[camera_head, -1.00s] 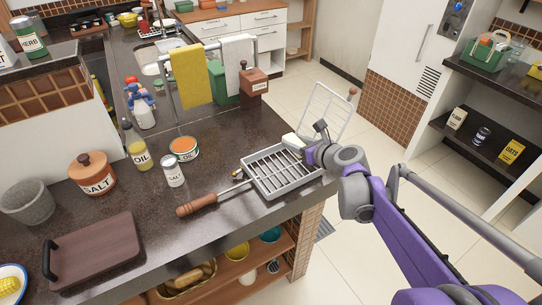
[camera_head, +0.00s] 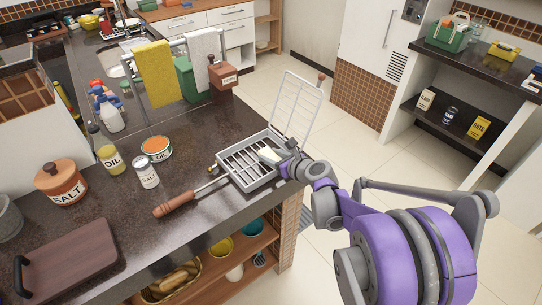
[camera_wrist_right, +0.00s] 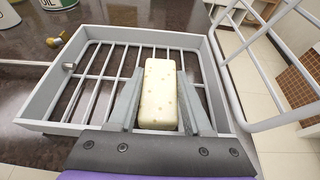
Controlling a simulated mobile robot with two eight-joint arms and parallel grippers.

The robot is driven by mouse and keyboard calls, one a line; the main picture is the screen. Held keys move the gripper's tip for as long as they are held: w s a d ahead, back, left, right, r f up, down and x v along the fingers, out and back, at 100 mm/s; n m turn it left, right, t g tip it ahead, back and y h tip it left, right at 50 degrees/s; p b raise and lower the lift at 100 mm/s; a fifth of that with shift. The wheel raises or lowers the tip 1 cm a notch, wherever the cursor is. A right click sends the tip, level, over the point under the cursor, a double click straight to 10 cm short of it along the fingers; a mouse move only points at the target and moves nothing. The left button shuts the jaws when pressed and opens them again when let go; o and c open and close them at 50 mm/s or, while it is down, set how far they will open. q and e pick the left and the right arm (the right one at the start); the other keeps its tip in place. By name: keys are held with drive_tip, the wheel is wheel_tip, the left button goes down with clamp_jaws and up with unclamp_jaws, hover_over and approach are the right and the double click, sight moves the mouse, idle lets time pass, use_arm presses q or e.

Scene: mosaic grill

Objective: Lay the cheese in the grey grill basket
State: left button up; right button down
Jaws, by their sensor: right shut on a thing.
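The cheese (camera_wrist_right: 159,92) is a pale, speckled block held between the two fingers of my right gripper (camera_wrist_right: 160,100). In the head view the cheese (camera_head: 268,155) is partly hidden by the gripper (camera_head: 275,155). The grey grill basket (camera_head: 236,178) lies open on the dark counter, its wire lid (camera_head: 299,105) raised at the far right side and its wooden handle (camera_head: 174,205) toward the front left. The cheese is over the right part of the basket's bars; I cannot tell whether it touches them. My left gripper is not in view.
A brown board (camera_head: 70,258) lies at the front left. The counter's right edge is close to the basket.

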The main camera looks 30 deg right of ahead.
drive_tip(key=shift+f, duration=0.1)
drive_tip(key=shift+c, duration=1.7)
unclamp_jaws()
